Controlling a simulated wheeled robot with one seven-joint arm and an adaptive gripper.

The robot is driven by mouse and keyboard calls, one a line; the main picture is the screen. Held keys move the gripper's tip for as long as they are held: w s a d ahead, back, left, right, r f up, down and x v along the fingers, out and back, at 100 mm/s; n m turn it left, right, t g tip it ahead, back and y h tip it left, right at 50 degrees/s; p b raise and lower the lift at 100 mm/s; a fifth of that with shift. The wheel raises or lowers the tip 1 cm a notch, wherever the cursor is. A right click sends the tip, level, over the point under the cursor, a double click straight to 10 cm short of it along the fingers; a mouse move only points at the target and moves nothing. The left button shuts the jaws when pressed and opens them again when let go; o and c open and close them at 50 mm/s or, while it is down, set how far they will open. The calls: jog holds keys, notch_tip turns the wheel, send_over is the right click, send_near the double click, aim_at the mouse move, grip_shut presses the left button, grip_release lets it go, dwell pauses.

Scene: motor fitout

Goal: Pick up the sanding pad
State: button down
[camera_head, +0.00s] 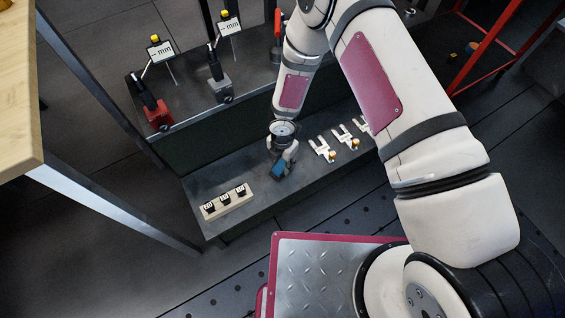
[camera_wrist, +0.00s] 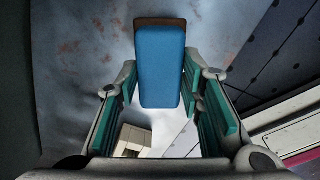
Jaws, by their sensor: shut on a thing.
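The sanding pad (camera_wrist: 160,65) is a blue block with a brown edge at its far end. In the wrist view it lies between the two fingers of my gripper (camera_wrist: 160,84), which is shut on it. In the head view my gripper (camera_head: 282,160) points down over the grey lower shelf (camera_head: 240,215), and the blue pad (camera_head: 278,170) shows at its tips, tilted. I cannot tell whether the pad touches the shelf or is just above it.
A pale block with several black-and-white pieces (camera_head: 228,201) stands left of my gripper. Several white forked parts (camera_head: 322,149) lie to the right. Dial gauge stands (camera_head: 155,105) are on the raised level behind. A wooden tabletop (camera_head: 20,100) is at far left.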

jog(key=shift+r+p, duration=0.35)
jog(key=shift+r, duration=0.5)
jog(key=s+d+r, duration=0.1)
jog(key=s+d, duration=0.3)
jog(key=s, duration=1.1)
jog(key=shift+s+d, duration=0.2)
